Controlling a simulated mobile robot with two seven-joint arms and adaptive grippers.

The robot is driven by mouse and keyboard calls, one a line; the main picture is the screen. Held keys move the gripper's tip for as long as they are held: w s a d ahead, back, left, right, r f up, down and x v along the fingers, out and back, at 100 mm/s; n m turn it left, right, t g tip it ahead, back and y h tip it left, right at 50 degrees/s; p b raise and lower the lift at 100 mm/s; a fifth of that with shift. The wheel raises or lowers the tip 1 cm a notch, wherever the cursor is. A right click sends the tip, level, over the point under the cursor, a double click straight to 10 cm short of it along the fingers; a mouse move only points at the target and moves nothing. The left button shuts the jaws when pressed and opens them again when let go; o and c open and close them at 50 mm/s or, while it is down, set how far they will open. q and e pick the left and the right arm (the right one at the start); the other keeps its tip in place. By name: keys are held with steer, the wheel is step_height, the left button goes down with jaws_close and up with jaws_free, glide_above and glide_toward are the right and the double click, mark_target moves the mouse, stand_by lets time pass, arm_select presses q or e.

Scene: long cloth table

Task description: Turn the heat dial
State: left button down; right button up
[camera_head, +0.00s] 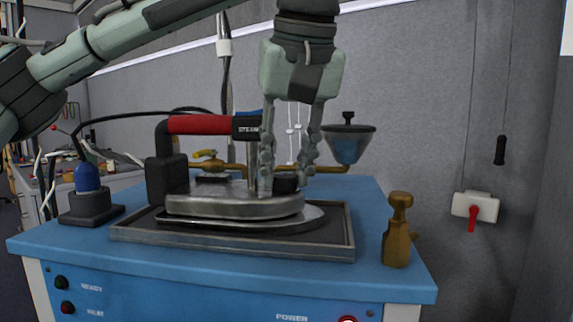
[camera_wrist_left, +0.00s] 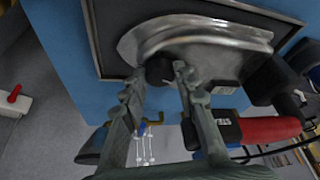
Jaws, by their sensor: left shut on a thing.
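A steam iron with a silver body (camera_head: 225,203) and red handle (camera_head: 200,125) rests on a dark tray (camera_head: 140,236) on the blue bench. A small black heat dial (camera_head: 286,184) sits on top of the iron near its front end. My left gripper (camera_head: 288,178) comes down from above with its fingers on either side of the dial and is shut on it. In the left wrist view the dial (camera_wrist_left: 159,70) shows between the fingertips, against the silver iron (camera_wrist_left: 205,36). My right gripper is not in view.
The blue bench (camera_head: 405,278) carries a brass bottle-shaped object (camera_head: 397,230) at right and a black block with a blue top (camera_head: 88,178) at left. A funnel (camera_head: 348,145) and brass pipe stand behind the iron. A white wall box with red lever (camera_head: 475,208) is at right.

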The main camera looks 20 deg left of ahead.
arm_select(q)
steer(key=c, duration=1.2)
jaws_free()
steer(key=shift+o, duration=0.2)
